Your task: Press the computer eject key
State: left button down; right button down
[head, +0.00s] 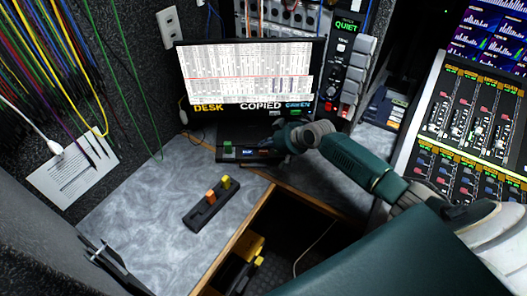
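A dark, flat computer unit (232,153) sits on the grey counter below the monitor, with small green and blue lit spots on its front. I cannot make out the eject key; it is too small or hidden. My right gripper (268,146) is at the right part of the unit's front, covering some of it. Its fingers are dark against the dark unit, so I cannot tell whether they touch it or are open.
The monitor (250,72) shows a spreadsheet above the unit. A black holder (207,208) with orange and yellow pieces lies on the counter (140,210). An open recess (290,225) lies in front. Mixing desks (470,125) stand right; cables hang left.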

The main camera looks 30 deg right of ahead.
aim_at(265, 153)
jog(key=shift+f, duration=0.45)
jog(key=shift+f+b, duration=0.4)
jog(key=shift+b, duration=0.15)
dwell(0.5)
jog(key=shift+r, duration=0.1)
jog(key=shift+r+p, duration=0.75)
jog(key=shift+p, duration=0.1)
notch_tip(265, 153, up, 5)
jog(key=p, duration=0.4)
jog(key=shift+p, duration=0.35)
